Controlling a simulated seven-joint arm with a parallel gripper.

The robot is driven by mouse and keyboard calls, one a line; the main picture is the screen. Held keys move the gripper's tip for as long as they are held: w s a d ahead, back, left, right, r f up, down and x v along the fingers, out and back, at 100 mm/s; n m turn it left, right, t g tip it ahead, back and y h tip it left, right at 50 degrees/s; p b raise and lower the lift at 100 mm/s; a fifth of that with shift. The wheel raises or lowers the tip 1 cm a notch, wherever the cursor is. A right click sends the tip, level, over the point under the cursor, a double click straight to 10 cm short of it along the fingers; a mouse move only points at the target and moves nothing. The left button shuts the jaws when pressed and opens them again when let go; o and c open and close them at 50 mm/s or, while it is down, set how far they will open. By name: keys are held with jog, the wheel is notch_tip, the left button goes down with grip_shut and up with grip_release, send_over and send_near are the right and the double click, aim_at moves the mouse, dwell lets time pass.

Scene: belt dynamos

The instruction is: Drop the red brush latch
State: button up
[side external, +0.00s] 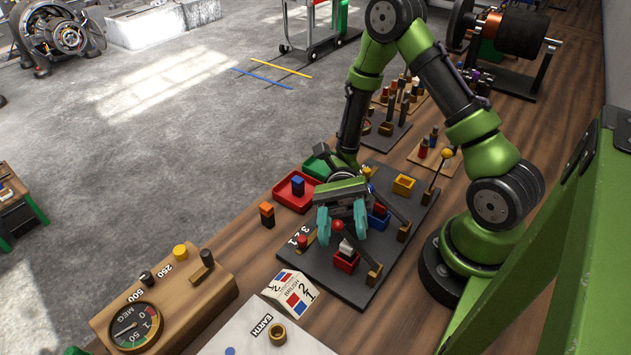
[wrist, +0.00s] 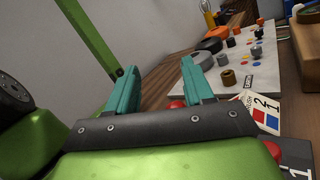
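The red brush latch shows in the side external view as a dark lever with a red ball knob (side external: 338,225), raised at a slant from a brass-coloured pivot (side external: 374,274) on the dark board. My gripper (side external: 342,228) points down with its teal fingers apart, and the red knob appears between or just behind them. I cannot tell whether they touch it. In the wrist view the fingers of my gripper (wrist: 160,82) are spread, with a red rounded patch (wrist: 177,104) partly hidden behind the gripper body. A red brush box (side external: 346,263) with a white-and-dark block stands below the knob.
A blue box (side external: 379,219) and a yellow box (side external: 403,185) stand farther along the board, with another lever close by. A red tray (side external: 296,191) is left of my gripper. A printed card (side external: 290,293) and a meter box (side external: 165,307) lie in front.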

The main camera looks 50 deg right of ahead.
jog(key=s+r+n+t+h, duration=0.15)
jog(key=s+n, duration=0.25)
jog(key=s, duration=0.4)
jog(key=d+r+n+t+h, duration=0.2)
jog(key=d+r+n+h, duration=0.2)
jog(key=d+h, duration=0.3)
jog(key=w+d+r+n+t+h, duration=0.3)
jog(key=w+r+t+h, duration=0.3)
jog(key=w+t, duration=0.6)
notch_tip(320, 180, up, 2)
jog(key=shift+r+t+h, duration=0.25)
jog(key=shift+t+h, duration=0.1)
jog(key=shift+t, duration=0.9)
